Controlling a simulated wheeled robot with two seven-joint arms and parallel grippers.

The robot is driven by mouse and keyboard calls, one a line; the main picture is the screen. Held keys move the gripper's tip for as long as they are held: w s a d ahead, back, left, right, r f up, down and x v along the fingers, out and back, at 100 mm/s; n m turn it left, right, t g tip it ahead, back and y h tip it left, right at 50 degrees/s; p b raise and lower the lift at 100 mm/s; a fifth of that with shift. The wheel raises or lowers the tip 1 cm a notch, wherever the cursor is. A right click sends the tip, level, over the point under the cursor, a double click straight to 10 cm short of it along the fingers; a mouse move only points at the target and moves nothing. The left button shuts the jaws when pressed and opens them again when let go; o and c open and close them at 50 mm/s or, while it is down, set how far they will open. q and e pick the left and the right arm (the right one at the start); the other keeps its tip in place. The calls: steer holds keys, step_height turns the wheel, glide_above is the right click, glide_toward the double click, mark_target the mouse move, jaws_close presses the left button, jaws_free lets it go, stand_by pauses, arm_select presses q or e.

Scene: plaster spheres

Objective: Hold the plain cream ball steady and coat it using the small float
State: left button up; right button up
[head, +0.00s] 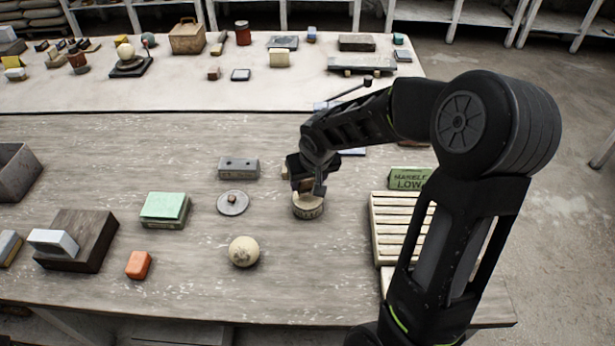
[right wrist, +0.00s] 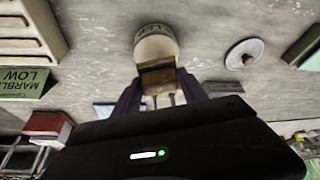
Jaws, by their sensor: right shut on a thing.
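The plain cream ball (head: 244,251) rests on the near wooden table, left of and nearer than my right gripper. My right gripper (head: 308,188) points down at a round cream tub (head: 309,208) on the table. In the right wrist view, my right gripper (right wrist: 160,98) is shut on a small brown piece (right wrist: 158,78), which looks like the small float. The piece is at the mouth of the tub (right wrist: 155,44); its lower part is hidden, so I cannot tell how deep it sits. No gripper touches the ball. My left gripper is not in view.
A grey disc with a red-brown knob (head: 233,203) and a grey block (head: 239,168) lie left of the tub. A green-topped block (head: 165,207) and an orange block (head: 138,265) stand further left. A slatted rack (head: 392,232) is at right. The table around the ball is clear.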

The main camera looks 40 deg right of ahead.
mark_target(309, 187)
steer(key=shift+f+b, duration=0.45)
steer(key=shift+f, duration=0.55)
steer(key=shift+f+b, duration=0.5)
steer(key=shift+b, duration=0.05)
stand_by(0.4)
steer(key=shift+s+a+f+b, duration=0.1)
steer(key=shift+s+f+b, duration=0.1)
steer(key=shift+b, duration=0.15)
stand_by(1.8)
steer(key=shift+w+r+p, duration=0.2)
steer(key=shift+r+p, duration=2.05)
steer(key=shift+r, duration=1.45)
